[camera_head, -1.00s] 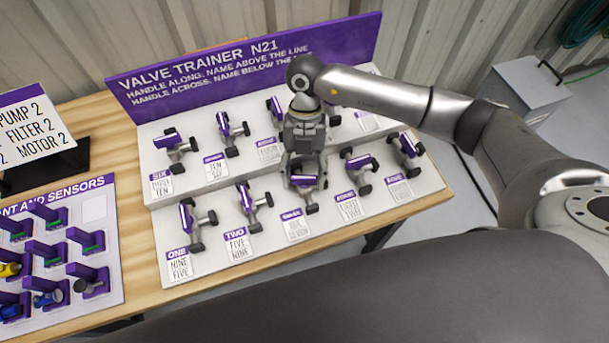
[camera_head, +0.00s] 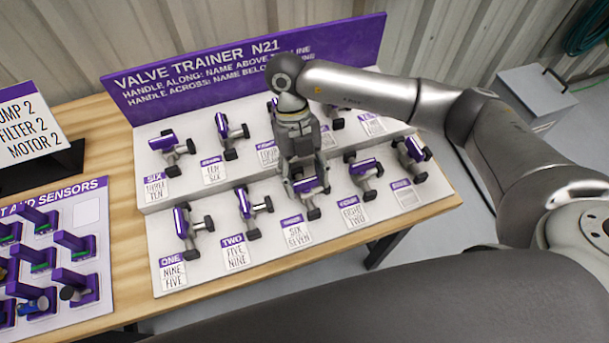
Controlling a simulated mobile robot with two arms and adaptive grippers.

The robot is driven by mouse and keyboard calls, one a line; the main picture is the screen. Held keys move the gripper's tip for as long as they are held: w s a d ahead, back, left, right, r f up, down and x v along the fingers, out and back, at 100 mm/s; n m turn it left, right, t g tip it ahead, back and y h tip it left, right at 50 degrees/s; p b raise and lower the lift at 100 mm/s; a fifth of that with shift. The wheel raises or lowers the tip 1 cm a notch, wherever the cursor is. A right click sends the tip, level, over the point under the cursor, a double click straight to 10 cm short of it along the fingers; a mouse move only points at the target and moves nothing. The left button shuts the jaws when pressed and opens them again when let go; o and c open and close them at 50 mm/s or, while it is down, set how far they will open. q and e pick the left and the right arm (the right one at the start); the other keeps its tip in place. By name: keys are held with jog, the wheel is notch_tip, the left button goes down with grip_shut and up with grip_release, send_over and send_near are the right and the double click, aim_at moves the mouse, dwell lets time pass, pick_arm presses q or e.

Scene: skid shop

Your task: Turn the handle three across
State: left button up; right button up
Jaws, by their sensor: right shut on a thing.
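Valve three is in the lower row of the trainer board, above a card reading SIX and SEVEN (camera_head: 296,233). Its purple handle (camera_head: 314,184) lies roughly crosswise, sloping up slightly to the right. My right gripper (camera_head: 305,181) points down from above and is shut on this handle. The gripper hides part of the handle and the valve body behind it. A dark round valve end (camera_head: 313,213) shows below the handle. My left gripper is not in view.
Valve two (camera_head: 247,205) stands close on the left and valve four (camera_head: 363,170) close on the right. A purple sign (camera_head: 200,75) stands behind the board. The sensor board (camera_head: 75,280) is at the left, with bare wood between the boards.

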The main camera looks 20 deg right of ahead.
jog(key=o, duration=1)
jog(key=shift+r, duration=0.15)
jog(key=v, duration=1.2)
